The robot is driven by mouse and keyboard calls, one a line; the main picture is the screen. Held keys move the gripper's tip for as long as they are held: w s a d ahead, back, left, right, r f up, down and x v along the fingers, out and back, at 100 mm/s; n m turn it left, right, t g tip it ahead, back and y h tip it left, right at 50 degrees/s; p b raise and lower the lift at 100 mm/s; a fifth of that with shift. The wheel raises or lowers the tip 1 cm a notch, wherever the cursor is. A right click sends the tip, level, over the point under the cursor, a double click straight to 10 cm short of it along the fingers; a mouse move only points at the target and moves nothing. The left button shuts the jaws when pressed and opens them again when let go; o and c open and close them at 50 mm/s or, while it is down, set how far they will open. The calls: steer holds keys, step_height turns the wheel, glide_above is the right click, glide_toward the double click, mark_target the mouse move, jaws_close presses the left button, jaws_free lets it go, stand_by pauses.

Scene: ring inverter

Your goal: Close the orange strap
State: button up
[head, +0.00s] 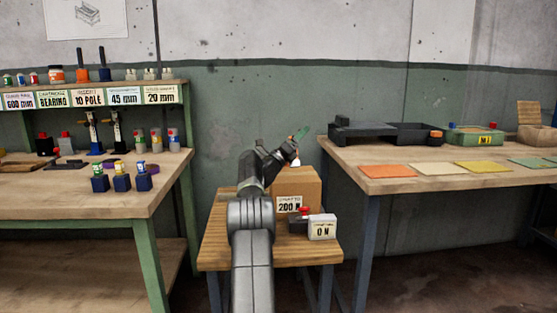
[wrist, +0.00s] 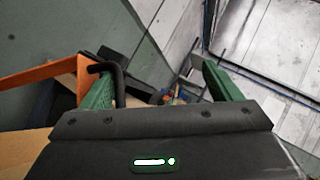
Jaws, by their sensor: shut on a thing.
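In the wrist view an orange strap (wrist: 45,75) comes in from the left and ends beside a bent black handle (wrist: 121,82). My gripper (wrist: 152,72) has two green fingers, seen well apart. The handle curves round the left finger's tip and lies on its inner side. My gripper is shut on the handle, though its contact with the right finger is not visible. In the head view my gripper (head: 299,135) is above a cardboard box (head: 297,183) on a small wooden table (head: 222,252). The strap cannot be made out there.
A workbench (head: 342,151) with trays and coloured mats is at right. Another bench (head: 60,206) with small parts is at left.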

steer(key=shift+s+a+f+m+b, duration=0.1)
steer(key=shift+s+a+m+b, duration=0.2)
steer(key=shift+s+a+b, duration=1.5)
steer(key=shift+c, duration=0.7)
steer(key=shift+o, duration=0.2)
steer(key=shift+f+b, duration=0.3)
steer(key=shift+b, duration=0.75)
steer(key=s+a, duration=0.1)
steer(key=a, duration=0.2)
steer(key=shift+s+r+b, duration=0.15)
steer(key=shift+s+b, duration=0.25)
steer(key=c, duration=1)
steer(key=shift+o, duration=0.2)
steer(key=v, duration=0.7)
steer(key=shift+s+d+f, duration=0.15)
steer(key=shift+d+f, duration=0.1)
steer(key=shift+f, duration=0.05)
